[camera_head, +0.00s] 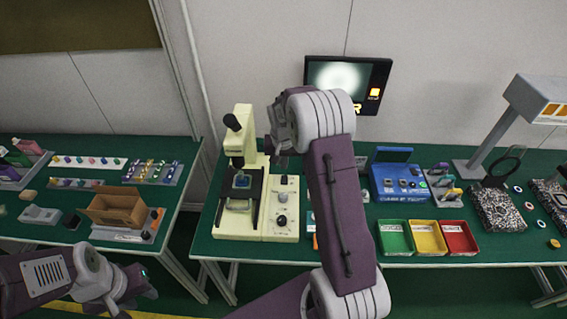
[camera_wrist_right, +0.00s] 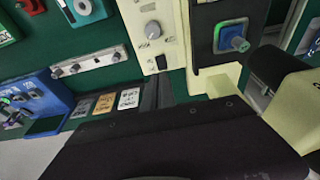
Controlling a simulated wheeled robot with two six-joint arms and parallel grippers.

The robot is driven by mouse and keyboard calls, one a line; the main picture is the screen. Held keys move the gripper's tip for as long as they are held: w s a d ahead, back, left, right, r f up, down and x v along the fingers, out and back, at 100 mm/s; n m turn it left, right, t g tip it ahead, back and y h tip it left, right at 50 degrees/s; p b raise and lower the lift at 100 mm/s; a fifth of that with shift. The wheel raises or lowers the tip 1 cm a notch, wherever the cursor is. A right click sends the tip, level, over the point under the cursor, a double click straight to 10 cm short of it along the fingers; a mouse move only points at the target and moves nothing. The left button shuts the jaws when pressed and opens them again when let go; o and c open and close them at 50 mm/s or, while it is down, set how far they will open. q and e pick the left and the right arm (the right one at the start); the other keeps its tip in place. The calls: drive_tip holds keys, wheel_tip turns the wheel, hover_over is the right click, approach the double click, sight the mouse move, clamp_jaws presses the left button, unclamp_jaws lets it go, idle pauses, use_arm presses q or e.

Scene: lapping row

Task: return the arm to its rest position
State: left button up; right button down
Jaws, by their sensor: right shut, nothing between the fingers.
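My right arm reaches up across the middle of the head view. Its gripper (camera_head: 279,128) is beside the cream microscope (camera_head: 241,135), to the right of its upper part, above the green bench. It is shut, and I see nothing held in it. In the right wrist view the dark gripper body fills the bottom, with its fingers (camera_wrist_right: 158,93) close together over the bench. My left gripper (camera_head: 135,290) is low at the left, in front of the left bench; its finger gap is too unclear to judge.
A blue-framed part (camera_head: 241,181) sits on the microscope's dark stage. A lit monitor (camera_head: 347,80) is behind my right arm. Green, yellow (camera_head: 428,237) and red trays, a blue case (camera_head: 400,183) and a grey lamp (camera_head: 510,115) stand to the right. A cardboard box (camera_head: 117,209) is on the left bench.

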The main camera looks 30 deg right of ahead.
idle(0.4)
drive_tip(key=s+a+r+n, duration=0.2)
drive_tip(key=s+a+r, duration=0.35)
drive_tip(key=a, duration=0.35)
drive_tip(key=s+a+f+n, duration=0.2)
drive_tip(key=s, duration=0.6)
drive_tip(key=s+a+f+n+g+y, duration=0.1)
drive_tip(key=s+a+f+n, duration=0.1)
drive_tip(key=s, duration=0.6)
drive_tip(key=shift+s+y, duration=0.2)
drive_tip(key=shift+y, duration=0.1)
drive_tip(key=shift+s+a, duration=0.1)
